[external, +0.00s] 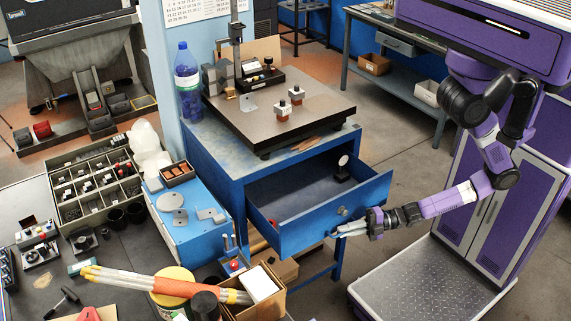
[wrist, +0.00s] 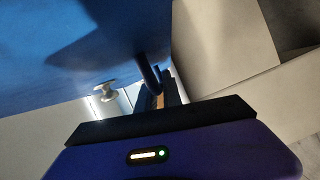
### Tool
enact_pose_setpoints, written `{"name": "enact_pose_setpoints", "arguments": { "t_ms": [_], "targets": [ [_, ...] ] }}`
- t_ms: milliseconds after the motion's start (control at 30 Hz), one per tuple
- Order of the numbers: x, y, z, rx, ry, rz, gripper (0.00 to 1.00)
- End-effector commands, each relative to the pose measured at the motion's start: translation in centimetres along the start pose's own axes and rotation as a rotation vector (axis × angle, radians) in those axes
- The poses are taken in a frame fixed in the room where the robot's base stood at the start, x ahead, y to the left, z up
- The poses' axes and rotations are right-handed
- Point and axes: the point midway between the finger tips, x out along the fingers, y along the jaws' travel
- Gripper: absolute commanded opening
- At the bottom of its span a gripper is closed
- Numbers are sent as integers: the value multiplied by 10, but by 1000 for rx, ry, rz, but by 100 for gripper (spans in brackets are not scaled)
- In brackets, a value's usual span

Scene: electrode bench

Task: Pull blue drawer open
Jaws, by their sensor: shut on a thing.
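The blue drawer (external: 302,241) is pulled well out of the blue bench, so its grey inside shows in the external view. A small round metal knob (external: 342,211) is on its front, and it also shows left of the fingers in the wrist view (wrist: 104,90). My gripper (external: 338,232) is low at the drawer front, below the knob and apart from it. In the wrist view my gripper (wrist: 158,88) is shut at the blue drawer front (wrist: 110,45), seemingly on its lower edge. The exact contact is dark and partly hidden.
A small dark stand with a round white face (external: 342,168) is inside the drawer. A surface plate (external: 280,107) with several gauges is on the bench top. A cardboard box (external: 262,305) and rolled tubes (external: 165,284) are at the front.

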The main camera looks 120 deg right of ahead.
Motion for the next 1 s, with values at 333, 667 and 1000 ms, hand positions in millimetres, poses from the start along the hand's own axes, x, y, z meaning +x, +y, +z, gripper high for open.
{"name": "enact_pose_setpoints", "arguments": {
  "t_ms": [333, 667, 1000],
  "targets": [
    [-10, -6, -21, -1, 0, -3, 0],
    [-10, -7, -23, -1, 0, -3, 0],
    [-10, -6, -23, -1, 0, -2, 32]
  ]
}}
